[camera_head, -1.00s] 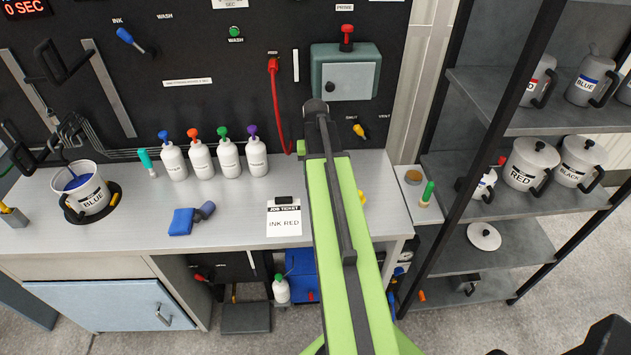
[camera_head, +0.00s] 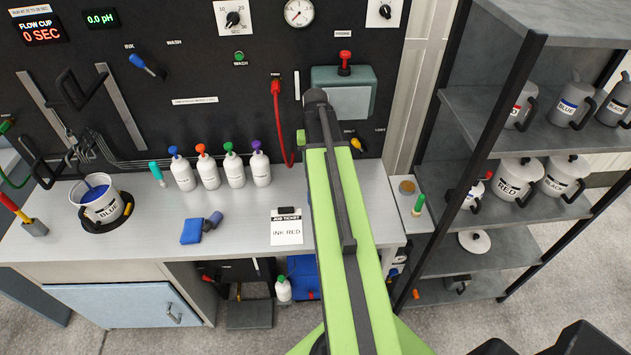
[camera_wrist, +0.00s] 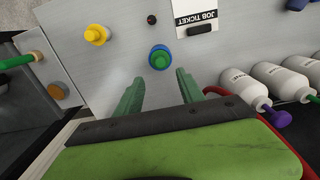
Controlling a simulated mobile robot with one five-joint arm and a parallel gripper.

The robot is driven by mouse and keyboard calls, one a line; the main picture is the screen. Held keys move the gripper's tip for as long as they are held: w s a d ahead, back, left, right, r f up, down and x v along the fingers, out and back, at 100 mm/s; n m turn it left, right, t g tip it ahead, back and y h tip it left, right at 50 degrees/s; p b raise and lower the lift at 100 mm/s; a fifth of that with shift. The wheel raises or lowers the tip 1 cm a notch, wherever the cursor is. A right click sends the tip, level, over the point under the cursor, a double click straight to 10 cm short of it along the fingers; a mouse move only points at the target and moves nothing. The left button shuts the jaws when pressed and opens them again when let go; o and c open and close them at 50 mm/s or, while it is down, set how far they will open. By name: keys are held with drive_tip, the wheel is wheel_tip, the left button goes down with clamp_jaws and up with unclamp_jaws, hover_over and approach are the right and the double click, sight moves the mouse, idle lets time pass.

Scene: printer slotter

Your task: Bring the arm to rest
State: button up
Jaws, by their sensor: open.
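My green arm reaches up the middle of the head view, over the bench and in front of the black wall panel. In that view my gripper is hidden by the arm. In the wrist view my gripper (camera_wrist: 158,82) shows two green fingers spread apart, with nothing held between them. A round blue-and-green object (camera_wrist: 160,57) lies just beyond the fingertips; I cannot tell its height or whether a finger touches it.
A yellow knob-like object (camera_wrist: 97,34) shows in the wrist view. A shelf rack (camera_head: 490,225) with pots stands to the right.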

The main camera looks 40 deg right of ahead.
wheel_tip(320, 180, up, 6)
drive_tip(key=p, duration=0.4)
drive_tip(key=shift+r, duration=0.15)
drive_tip(key=w+a+f+n+b, duration=0.25)
drive_tip(key=a+f+b, duration=0.2)
drive_tip(key=a, duration=0.45)
drive_tip(key=w+a+f+n+b, duration=0.1)
drive_tip(key=w+a+f+b, duration=0.35)
drive_tip(key=a, duration=0.45)
drive_tip(key=s+a+f+n+b, duration=0.2)
drive_tip(key=s+a, duration=0.1)
drive_tip(key=a, duration=0.6)
drive_tip(key=s+a+f+n+b, duration=0.1)
drive_tip(key=s+a+f+b, duration=0.1)
drive_tip(key=a, duration=0.7)
drive_tip(key=shift+s+f+n+b, duration=0.4)
drive_tip(key=shift+s+f, duration=0.15)
drive_tip(key=shift+f, duration=0.1)
